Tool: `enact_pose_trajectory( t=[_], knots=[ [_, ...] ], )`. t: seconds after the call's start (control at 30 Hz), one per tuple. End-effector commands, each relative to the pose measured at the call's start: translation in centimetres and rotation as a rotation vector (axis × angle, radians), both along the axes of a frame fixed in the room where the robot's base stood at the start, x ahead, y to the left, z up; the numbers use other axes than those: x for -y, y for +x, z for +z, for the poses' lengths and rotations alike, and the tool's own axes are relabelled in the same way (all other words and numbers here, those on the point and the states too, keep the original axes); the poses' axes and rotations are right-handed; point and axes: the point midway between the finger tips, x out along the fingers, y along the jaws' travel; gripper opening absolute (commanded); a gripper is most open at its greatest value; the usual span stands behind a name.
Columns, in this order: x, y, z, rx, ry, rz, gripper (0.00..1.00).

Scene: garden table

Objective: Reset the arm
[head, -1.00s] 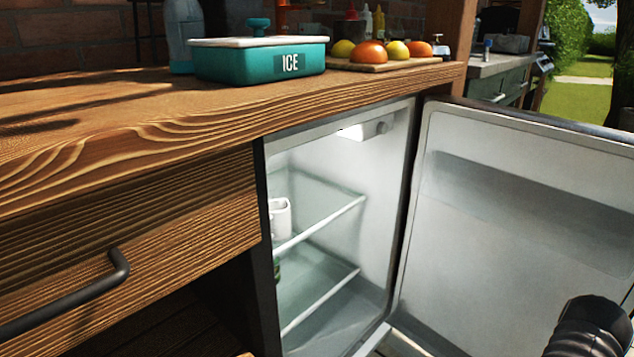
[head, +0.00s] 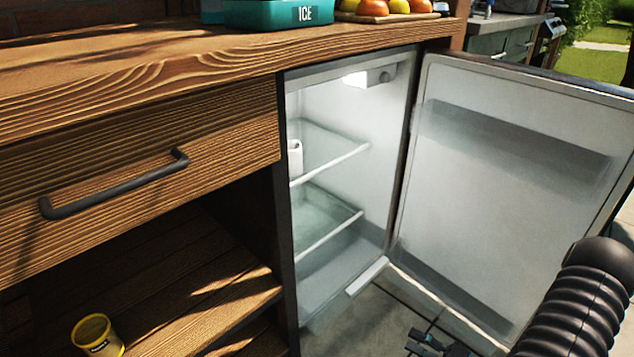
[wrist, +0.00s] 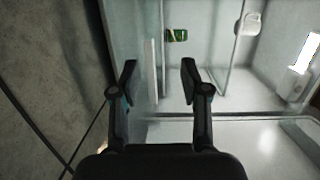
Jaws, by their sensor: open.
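My gripper (wrist: 158,75) is open and empty in the wrist view, its two dark fingers apart and pointing towards the inside of the fridge. In the head view the dark tip of my gripper (head: 430,345) shows at the bottom edge, low in front of the open fridge. My black ribbed arm is at the lower right there. The open fridge (head: 340,255) has glass shelves. A white mug (head: 295,157) stands on the upper shelf and shows in the wrist view (wrist: 248,23). A green item (wrist: 176,35) is also inside.
The fridge door (head: 500,190) stands wide open at right, close to my arm. A wooden counter (head: 150,60) holds a teal ice box (head: 265,14) and fruit on a board. Below it are a drawer handle (head: 115,187) and a yellow tin (head: 97,337).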

Motion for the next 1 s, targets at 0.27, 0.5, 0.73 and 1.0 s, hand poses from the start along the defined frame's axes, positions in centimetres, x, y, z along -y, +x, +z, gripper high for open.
enact_pose_trajectory(
  t=[0.27, 0.5, 0.73, 1.0],
  knots=[
    [-2.1, 0.1, 5.7, -0.045, -0.064, 0.180, 0.46],
    [-5.1, -0.9, 12.4, -0.131, -0.200, 0.398, 0.46],
    [-7.6, -2.8, 18.1, -0.215, -0.381, 0.556, 0.46],
    [-9.5, -5.4, 23.9, -0.295, -0.642, 0.658, 0.46]
  ],
)
